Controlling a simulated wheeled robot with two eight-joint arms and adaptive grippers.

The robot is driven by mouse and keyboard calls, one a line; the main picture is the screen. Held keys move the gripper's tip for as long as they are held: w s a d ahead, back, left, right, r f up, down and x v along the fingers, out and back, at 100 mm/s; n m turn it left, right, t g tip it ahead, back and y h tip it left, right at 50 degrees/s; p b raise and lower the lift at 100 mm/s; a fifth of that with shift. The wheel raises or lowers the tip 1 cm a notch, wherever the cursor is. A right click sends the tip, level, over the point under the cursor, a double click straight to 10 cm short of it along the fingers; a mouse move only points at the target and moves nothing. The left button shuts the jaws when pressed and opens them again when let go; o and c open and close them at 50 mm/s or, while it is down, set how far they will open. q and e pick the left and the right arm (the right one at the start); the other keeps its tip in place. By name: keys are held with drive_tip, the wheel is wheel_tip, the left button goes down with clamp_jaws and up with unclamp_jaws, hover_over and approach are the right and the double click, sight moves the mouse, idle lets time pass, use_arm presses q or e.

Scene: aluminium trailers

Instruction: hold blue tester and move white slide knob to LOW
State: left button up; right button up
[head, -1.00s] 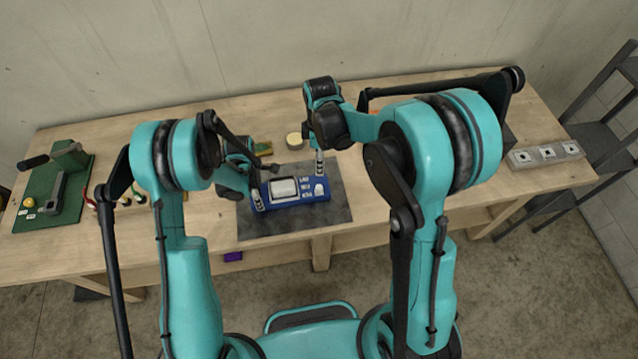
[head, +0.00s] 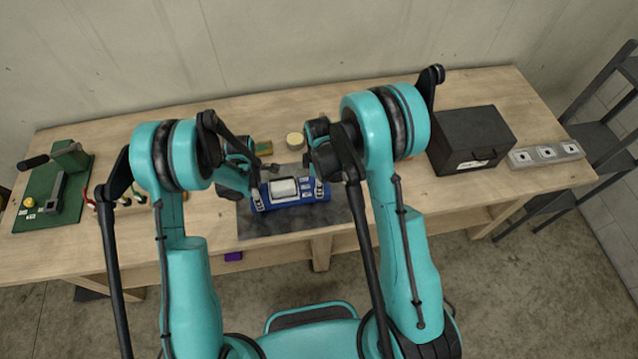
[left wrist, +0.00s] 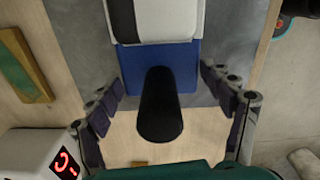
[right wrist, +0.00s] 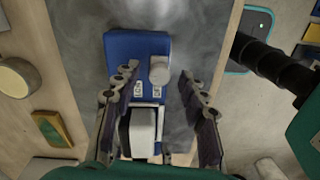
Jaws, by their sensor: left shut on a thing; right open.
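The blue tester (head: 290,201) lies on the dark grey mat, with a white-framed display (head: 283,187) on top. It also shows in the left wrist view (left wrist: 187,66) and right wrist view (right wrist: 125,48). My left gripper (head: 257,202) is shut on its left end; a black rounded part (left wrist: 160,110) lies between those fingers. The white slide knob (right wrist: 158,70) stands near the tester's other end, beside small white labels (right wrist: 148,88) too small to read. My right gripper (head: 320,188) is open, its fingers on either side of the knob, without clear contact.
A black box (head: 470,140) and a grey block with several squares (head: 545,153) stand at the right. A round cream object (head: 294,141) sits behind the tester. A green board with a tool (head: 50,190) lies far left. Bare mat (head: 280,226) shows in front.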

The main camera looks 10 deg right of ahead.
clamp_jaws()
drive_tip(key=shift+w, duration=1.55)
unclamp_jaws()
wheel_tip(320, 180, up, 12)
drive_tip(key=shift+w, duration=0.2)
